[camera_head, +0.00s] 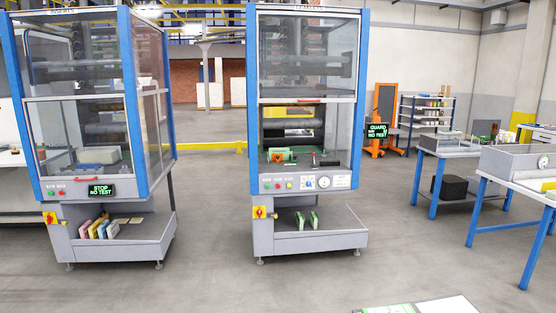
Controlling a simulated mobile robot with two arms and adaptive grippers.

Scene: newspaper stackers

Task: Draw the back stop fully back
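I see two blue-and-grey stacker machines. The right machine (308,183) has its guard raised, leaving the lower opening clear. Inside it are a green item (281,155) at the left and a small red-topped part (313,157) near the middle. I cannot tell which part is the back stop at this distance. The left machine (92,189) has its clear panels down, with a grey block (98,157) inside. Its display (101,190) reads "STOP NO TEST". Neither of my grippers is in view.
A dark display (377,131) beside the right machine shows "GUARD" and "NO TEST". Blue-legged benches (447,149) stand at the right, with an orange stand (385,112) behind. Lower trays hold coloured and green pieces.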

